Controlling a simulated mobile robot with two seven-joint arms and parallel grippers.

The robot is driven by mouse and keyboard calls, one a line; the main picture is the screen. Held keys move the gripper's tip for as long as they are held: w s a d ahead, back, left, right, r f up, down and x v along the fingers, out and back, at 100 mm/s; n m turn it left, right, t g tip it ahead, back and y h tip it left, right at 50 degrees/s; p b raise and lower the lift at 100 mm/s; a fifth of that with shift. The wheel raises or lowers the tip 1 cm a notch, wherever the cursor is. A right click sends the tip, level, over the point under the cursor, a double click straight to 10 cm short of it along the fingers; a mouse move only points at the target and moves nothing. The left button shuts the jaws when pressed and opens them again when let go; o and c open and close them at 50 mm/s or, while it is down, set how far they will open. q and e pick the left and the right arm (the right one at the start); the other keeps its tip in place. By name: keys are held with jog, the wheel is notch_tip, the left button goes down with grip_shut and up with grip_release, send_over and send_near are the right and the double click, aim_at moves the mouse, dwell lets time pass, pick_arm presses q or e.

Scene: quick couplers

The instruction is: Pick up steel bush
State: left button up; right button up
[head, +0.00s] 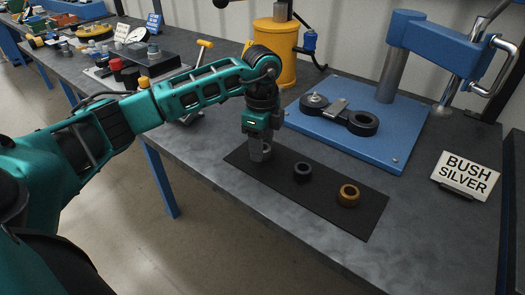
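A light grey ring, apparently the steel bush (267,149), sits at the left end of the black mat (325,205), mostly hidden by my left gripper. My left gripper (257,153) points straight down over it, with its fingertips at the bush. I cannot tell whether the fingers touch it or how far apart they are. A dark bush (303,179) and a bronze bush (348,202) stand apart to the right on the same mat. My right gripper is not in view.
A blue press (408,150) with a dark ring part on its base stands behind the mat. A yellow cylinder (276,50) stands behind my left arm. The grey bench top is clear in front of the sign.

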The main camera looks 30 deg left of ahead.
pick_arm(q)
jog(key=c, duration=0.7)
notch_tip(320, 180, up, 20)
jog(key=p, duration=0.3)
